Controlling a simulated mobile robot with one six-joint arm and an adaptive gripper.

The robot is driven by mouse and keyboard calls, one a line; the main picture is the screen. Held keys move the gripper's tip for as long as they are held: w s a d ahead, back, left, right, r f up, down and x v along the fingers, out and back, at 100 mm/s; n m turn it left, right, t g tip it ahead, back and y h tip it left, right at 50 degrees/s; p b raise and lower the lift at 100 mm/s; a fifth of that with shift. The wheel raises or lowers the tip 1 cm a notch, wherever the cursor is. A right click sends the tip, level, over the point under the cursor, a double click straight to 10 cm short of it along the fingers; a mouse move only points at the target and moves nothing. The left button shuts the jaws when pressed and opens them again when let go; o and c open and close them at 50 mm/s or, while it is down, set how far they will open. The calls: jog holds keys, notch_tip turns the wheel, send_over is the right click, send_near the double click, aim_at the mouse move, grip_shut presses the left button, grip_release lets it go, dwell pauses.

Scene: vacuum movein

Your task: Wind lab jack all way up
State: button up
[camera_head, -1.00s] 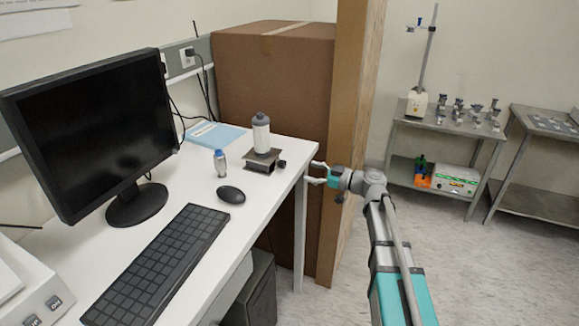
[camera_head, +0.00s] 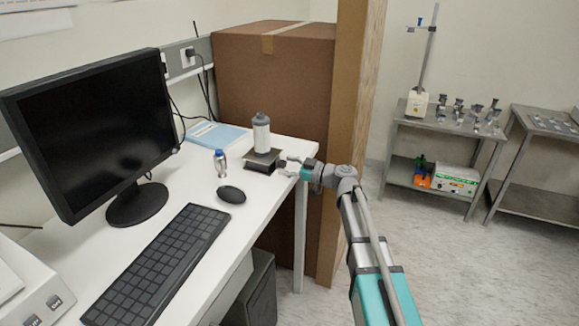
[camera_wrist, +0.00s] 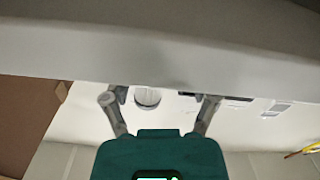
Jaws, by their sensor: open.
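The lab jack (camera_head: 259,166), low and dark with a flat top plate, stands on the white desk near its right edge. A grey-white bottle with a dark cap (camera_head: 261,137) stands upright on it. The jack's dark knob, on its right side, is largely hidden by my gripper. My gripper (camera_head: 286,167) is open at the desk's right edge, its fingers pointing left around or just beside the knob; I cannot tell whether they touch it. In the wrist view both open fingers (camera_wrist: 160,98) show, and the knob cannot be made out.
A small blue-capped bottle (camera_head: 220,163) and a black mouse (camera_head: 231,195) stand left of the jack. A keyboard (camera_head: 160,262) and monitor (camera_head: 90,130) are farther left. A large cardboard box (camera_head: 275,85) is behind the desk. Open floor (camera_head: 440,270) lies to the right.

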jog(key=shift+c, duration=0.2)
grip_shut()
jog(key=shift+d, duration=0.25)
jog(key=shift+a, duration=0.15)
jog(key=shift+a+m, duration=0.1)
jog(key=shift+m, duration=2.9)
